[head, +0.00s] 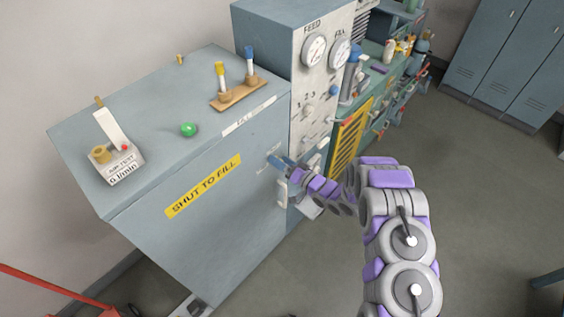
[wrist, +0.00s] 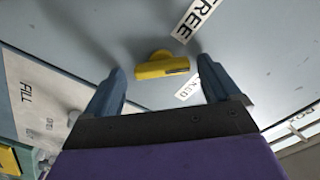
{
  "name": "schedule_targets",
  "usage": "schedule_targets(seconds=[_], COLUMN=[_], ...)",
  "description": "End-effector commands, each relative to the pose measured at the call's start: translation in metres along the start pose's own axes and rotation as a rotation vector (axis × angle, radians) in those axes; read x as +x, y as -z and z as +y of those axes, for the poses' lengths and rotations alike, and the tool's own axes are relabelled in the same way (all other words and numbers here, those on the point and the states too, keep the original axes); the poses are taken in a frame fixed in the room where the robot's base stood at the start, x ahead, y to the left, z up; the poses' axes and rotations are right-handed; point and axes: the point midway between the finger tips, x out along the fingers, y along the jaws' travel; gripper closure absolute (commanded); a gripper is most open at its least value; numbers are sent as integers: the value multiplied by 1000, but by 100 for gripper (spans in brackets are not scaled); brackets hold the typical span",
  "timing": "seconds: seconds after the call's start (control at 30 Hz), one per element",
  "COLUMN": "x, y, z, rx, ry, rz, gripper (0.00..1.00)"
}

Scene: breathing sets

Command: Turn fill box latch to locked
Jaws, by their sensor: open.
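The fill box (head: 220,190) is a large grey-blue cabinet with a yellow "SHUT TO FILL" label on its front. The latch (wrist: 162,66) is a small yellow handle on the box face in the wrist view. It lies nearly level in the picture, between a "FREE" label above right and a partly hidden label below right. My gripper (wrist: 160,95) is open and empty, with one blue finger on each side of the latch's line and the latch just beyond the fingertips. In the head view my gripper (head: 279,162) is at the box's front right edge, and the latch is hidden there.
A pale handle (head: 282,192) stands out from the box front just below my gripper. A gauge panel (head: 318,75) rises to the right. Open floor lies right.

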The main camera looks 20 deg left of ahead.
Motion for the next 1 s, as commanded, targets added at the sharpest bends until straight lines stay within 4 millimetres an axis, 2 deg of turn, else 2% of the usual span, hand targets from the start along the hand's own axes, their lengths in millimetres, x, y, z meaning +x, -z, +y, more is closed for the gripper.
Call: schedule_targets(seconds=[0.23,0.37,1.0], x=[-2,-14,-138], y=[-1,0,0], z=[0,1,2], rx=[0,0,0], ry=[0,-2,-4], rz=[-1,0,-1], gripper=[11,11,11])
